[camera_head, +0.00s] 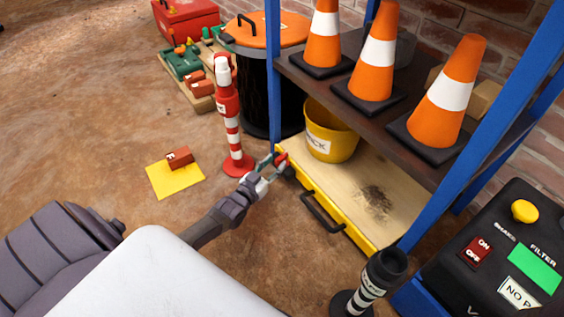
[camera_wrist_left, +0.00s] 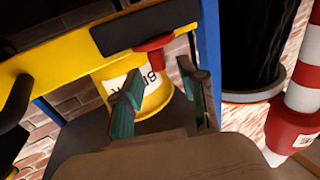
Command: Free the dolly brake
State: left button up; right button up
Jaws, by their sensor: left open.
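The dolly (camera_head: 411,212) has a pale wooden deck, a yellow edge and a black handle (camera_head: 323,212), and stands low under the blue-framed shelf. A small red brake lever (camera_head: 282,160) is at its near left corner. In the left wrist view the red lever (camera_wrist_left: 152,54) hangs below a black plate (camera_wrist_left: 145,27) on the yellow edge. My left gripper (camera_head: 270,167) is open at this corner. In the wrist view its teal fingertips (camera_wrist_left: 163,70) lie on either side of the lever; contact cannot be told. My right gripper is not in view.
A yellow bucket (camera_head: 330,137) stands on the dolly's back left. A red-and-white post (camera_head: 232,125) stands just left of my gripper, and a black bin (camera_head: 290,104) behind. Cones (camera_head: 440,102) stand on the shelf. A black-and-white post (camera_head: 366,287) stands in front.

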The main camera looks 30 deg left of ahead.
aim_at(278, 161)
pick_arm(q)
jog(key=w+b, duration=0.2)
jog(key=w, duration=0.2)
jog(key=shift+f, duration=0.15)
jog(key=shift+w, duration=0.4)
grip_shut()
